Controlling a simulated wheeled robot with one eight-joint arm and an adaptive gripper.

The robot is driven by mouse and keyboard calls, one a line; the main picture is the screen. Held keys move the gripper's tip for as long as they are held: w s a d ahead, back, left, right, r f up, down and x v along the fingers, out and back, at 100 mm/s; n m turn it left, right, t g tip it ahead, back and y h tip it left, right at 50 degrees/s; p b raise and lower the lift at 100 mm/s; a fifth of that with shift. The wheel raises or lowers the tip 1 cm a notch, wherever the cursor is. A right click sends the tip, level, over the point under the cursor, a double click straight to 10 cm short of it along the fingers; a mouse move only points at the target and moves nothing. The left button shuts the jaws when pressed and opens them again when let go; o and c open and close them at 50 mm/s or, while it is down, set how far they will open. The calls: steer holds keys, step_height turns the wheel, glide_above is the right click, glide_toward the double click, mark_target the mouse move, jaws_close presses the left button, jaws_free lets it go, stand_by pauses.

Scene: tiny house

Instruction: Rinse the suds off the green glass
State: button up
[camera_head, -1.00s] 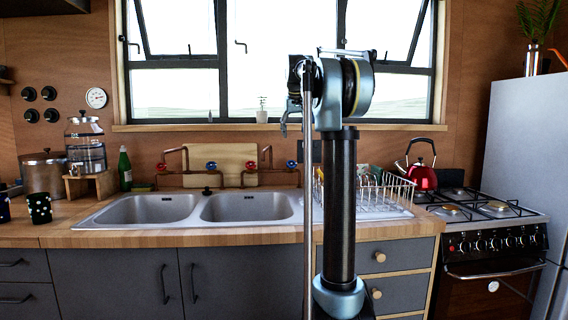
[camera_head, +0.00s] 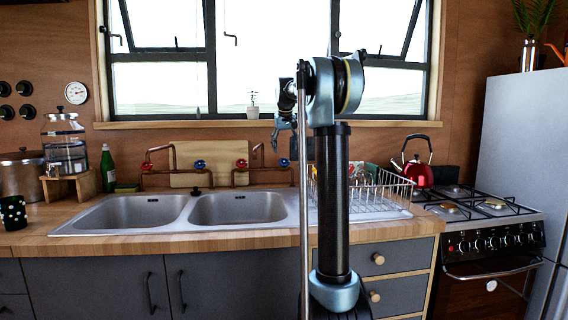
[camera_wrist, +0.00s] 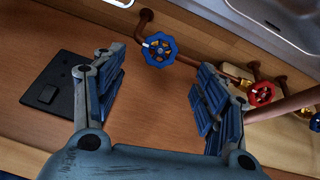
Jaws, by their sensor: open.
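I see no green glass that I can make out for sure. A small green item (camera_head: 372,171) in the dish rack (camera_head: 385,195) is partly hidden by my arm, and I cannot tell what it is. The double sink (camera_head: 238,208) looks empty from here, with copper taps and blue and red valve wheels behind it. My gripper (camera_head: 283,128) hangs in front of the window, above the sink's right end. In the wrist view my gripper (camera_wrist: 158,75) is open and empty, with a blue valve wheel (camera_wrist: 160,50) beyond its fingers and a red valve wheel (camera_wrist: 262,93) to the right.
A green bottle (camera_head: 108,170) and a glass dispenser (camera_head: 65,150) stand left of the sink. A black dotted cup (camera_head: 13,213) is at the far left. A red kettle (camera_head: 418,172) sits on the stove (camera_head: 475,205) at the right. A black plate (camera_wrist: 60,95) is on the wooden wall.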

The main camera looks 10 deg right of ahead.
mark_target(284, 161)
steer(key=x, duration=0.7)
steer(key=shift+w+f, duration=0.15)
steer(key=shift+f, duration=0.25)
steer(key=shift+c, duration=0.2)
steer(key=c, duration=1)
